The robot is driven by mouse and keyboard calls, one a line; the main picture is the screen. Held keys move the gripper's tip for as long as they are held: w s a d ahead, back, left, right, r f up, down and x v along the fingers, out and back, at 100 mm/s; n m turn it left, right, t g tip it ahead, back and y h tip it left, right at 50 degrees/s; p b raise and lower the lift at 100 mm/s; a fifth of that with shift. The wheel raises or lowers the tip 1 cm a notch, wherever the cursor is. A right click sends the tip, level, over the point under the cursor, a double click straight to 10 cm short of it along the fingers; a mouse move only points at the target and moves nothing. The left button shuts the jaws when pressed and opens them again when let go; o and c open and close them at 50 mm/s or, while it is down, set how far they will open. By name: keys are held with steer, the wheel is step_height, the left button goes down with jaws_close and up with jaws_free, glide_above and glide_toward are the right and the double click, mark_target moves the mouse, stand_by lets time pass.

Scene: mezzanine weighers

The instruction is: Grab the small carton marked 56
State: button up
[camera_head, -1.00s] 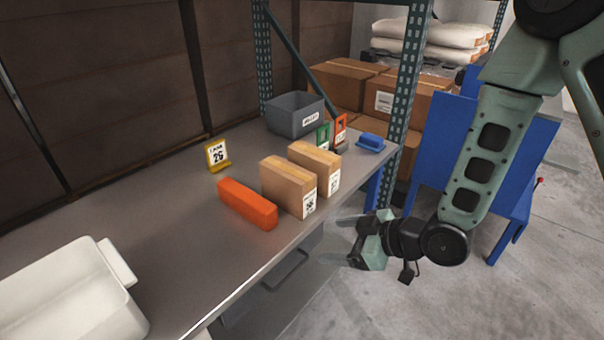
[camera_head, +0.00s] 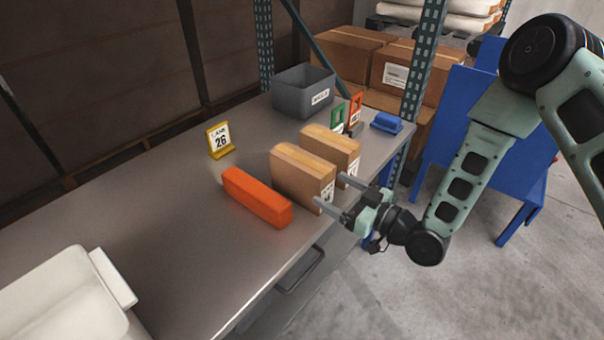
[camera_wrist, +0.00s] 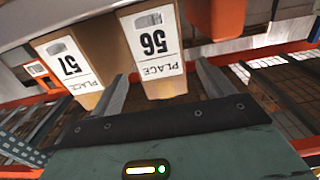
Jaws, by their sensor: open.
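The small carton marked 56 (camera_head: 296,178) stands upright on the grey bench, between the orange block and a similar carton. Its 56 label shows upside down in the wrist view (camera_wrist: 152,45). My gripper (camera_head: 328,191) is open at the bench's front edge, facing the labelled side of this carton. In the wrist view, the fingers (camera_wrist: 162,72) lie to either side of the carton's near end; nothing is gripped. I cannot tell whether the tips reach past its face. The carton marked 57 (camera_wrist: 70,62) stands just beside it, with a narrow gap; it also shows in the head view (camera_head: 332,147).
An orange block (camera_head: 256,198) lies left of carton 56. A yellow sign marked 26 (camera_head: 220,141), a grey bin (camera_head: 303,92), green (camera_head: 337,118) and orange (camera_head: 355,108) tags and a blue item (camera_head: 386,123) stand farther back. A white tub (camera_head: 65,300) is at the near left.

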mark_target(309, 179)
steer(key=shift+p+x, duration=0.85)
steer(key=shift+x, duration=3)
steer(key=shift+f, duration=0.1)
steer(key=c, duration=1.4)
